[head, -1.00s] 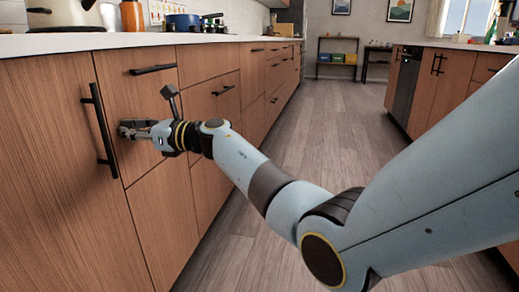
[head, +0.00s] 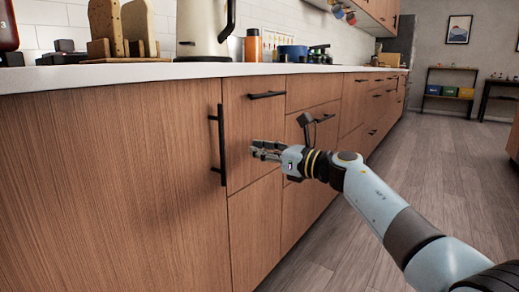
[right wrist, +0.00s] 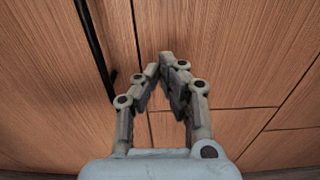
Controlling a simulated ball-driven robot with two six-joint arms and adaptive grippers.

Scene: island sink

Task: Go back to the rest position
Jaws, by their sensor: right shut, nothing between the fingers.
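My right gripper (head: 256,150) is in front of the wooden cabinet fronts (head: 120,170), just right of a tall black vertical handle (head: 217,145). In the right wrist view the gripper (right wrist: 160,62) has its fingertips together with nothing between them. The black handle (right wrist: 95,45) runs to the left of the fingers there, apart from them. My right arm comes in from the lower right. My left gripper is not in view.
A white countertop (head: 170,73) runs above the cabinets, with a kettle (head: 203,30), an orange bottle (head: 252,46) and a blue pot (head: 293,53). Drawers with black handles (head: 267,95) line the run. The wooden floor (head: 420,160) on the right is open.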

